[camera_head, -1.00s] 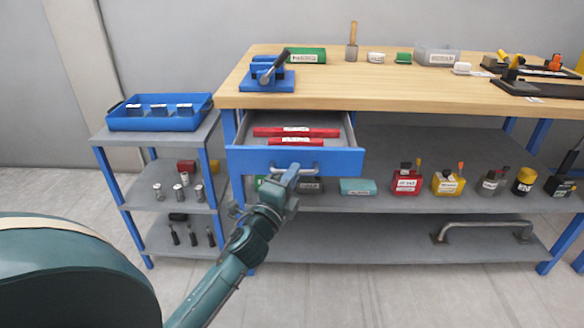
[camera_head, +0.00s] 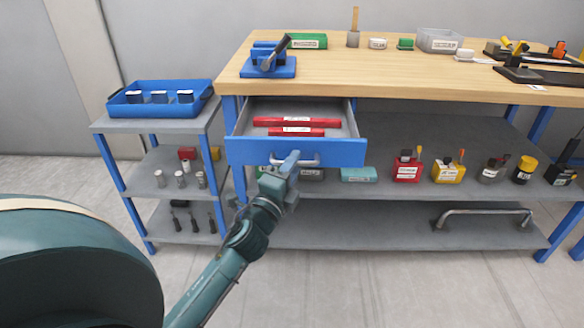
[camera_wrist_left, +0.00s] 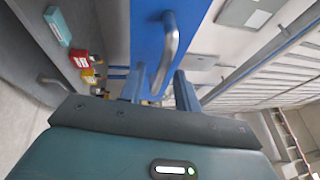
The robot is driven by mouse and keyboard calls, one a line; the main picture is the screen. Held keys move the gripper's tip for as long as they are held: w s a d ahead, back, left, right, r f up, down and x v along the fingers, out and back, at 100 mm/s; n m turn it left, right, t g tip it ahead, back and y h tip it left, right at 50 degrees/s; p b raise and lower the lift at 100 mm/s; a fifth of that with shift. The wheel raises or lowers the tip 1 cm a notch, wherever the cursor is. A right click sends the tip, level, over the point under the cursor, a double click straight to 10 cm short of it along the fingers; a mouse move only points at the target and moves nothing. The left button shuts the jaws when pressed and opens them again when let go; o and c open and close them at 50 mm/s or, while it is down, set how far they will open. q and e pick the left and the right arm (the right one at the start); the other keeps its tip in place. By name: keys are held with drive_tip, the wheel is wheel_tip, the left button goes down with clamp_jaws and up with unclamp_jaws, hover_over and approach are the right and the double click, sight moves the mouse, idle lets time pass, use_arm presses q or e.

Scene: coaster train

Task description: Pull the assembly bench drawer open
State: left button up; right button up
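The assembly bench drawer (camera_head: 240,152) has a blue front and a grey inside. It is pulled out from under the left end of the wooden bench top, with two red labelled pieces (camera_head: 296,121) in it. Its curved grey handle (camera_head: 309,160) also shows in the left wrist view (camera_wrist_left: 170,45). My left gripper (camera_head: 288,164) is at the handle. In the left wrist view its two fingers (camera_wrist_left: 160,90) stand apart, with the handle bar between them and visible gaps beside it. The fingertips are small and partly hidden in the head view. My right gripper is not in view.
The bench top (camera_head: 380,75) carries a blue fixture (camera_head: 268,66) and several containers. A small shelf unit with a blue tray (camera_head: 160,110) stands left of the drawer. Shelves with several labelled items lie under the bench. The floor in front (camera_head: 400,290) is clear.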

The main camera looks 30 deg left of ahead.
use_arm(q)
drive_tip(key=b+v, duration=0.1)
drive_tip(key=v, duration=1.2)
drive_tip(key=shift+s+r, duration=0.1)
